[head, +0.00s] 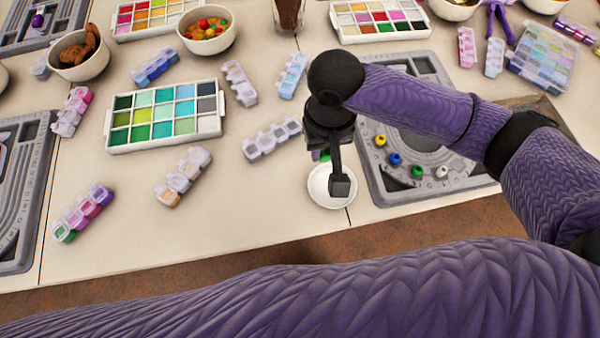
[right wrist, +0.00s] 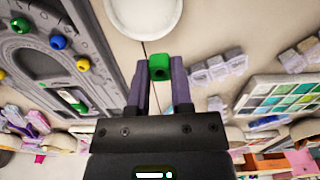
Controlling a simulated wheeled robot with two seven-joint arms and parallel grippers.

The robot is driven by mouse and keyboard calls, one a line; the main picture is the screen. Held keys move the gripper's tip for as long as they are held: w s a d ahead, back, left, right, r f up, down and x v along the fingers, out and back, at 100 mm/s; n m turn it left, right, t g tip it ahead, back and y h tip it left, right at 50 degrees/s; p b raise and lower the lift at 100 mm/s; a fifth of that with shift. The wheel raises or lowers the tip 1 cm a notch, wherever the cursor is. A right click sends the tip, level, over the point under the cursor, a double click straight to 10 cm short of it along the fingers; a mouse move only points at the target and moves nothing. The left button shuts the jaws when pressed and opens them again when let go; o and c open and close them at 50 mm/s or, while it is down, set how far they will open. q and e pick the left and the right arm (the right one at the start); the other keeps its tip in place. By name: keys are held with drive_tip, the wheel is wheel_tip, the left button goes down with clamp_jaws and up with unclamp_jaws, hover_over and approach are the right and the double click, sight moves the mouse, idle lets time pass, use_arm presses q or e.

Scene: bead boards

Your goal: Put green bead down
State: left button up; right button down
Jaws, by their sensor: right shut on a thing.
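My right gripper (head: 338,187) hangs over the white dish (head: 320,196) beside the bead board (head: 376,193). In the right wrist view its two fingertips (right wrist: 160,72) are shut on a green bead (right wrist: 162,67). The dish also shows at the top of that view (right wrist: 147,14), apart from the bead. In the head view the gripper mostly hides the held bead and covers part of the dish. On the board sit a yellow bead (head: 380,140), a blue bead (head: 395,159), another green bead (head: 417,171) and a white bead (head: 441,172). My left gripper is out of view.
A palette of coloured squares (head: 106,130) and several small bead cases, such as one near the dish (head: 271,139), lie to the left. Bowls (head: 207,45) stand farther back. The table is clear left of the dish, and its front edge runs close below.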

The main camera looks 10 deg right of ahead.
sight(322, 178)
drive_tip(key=f+b, duration=0.2)
drive_tip(key=f, duration=0.2)
drive_tip(key=f+b, duration=0.2)
drive_tip(key=f, duration=0.3)
drive_tip(key=shift+d, duration=0.2)
drive_tip(key=shift+r, duration=0.25)
drive_tip(key=shift+f, duration=0.15)
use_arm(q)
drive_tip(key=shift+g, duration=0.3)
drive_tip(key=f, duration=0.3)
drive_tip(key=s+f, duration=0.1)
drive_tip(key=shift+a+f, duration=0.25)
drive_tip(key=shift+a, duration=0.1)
use_arm(e)
drive_tip(key=c, duration=0.5)
unclamp_jaws()
drive_tip(key=shift+f, duration=0.1)
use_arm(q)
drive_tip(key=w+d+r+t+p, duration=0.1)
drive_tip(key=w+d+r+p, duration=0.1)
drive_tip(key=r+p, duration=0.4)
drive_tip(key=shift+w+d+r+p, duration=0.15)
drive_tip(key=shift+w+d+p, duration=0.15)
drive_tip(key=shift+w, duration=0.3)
use_arm(e)
wheel_tip(322, 178, up, 13)
drive_tip(key=shift+f, duration=0.2)
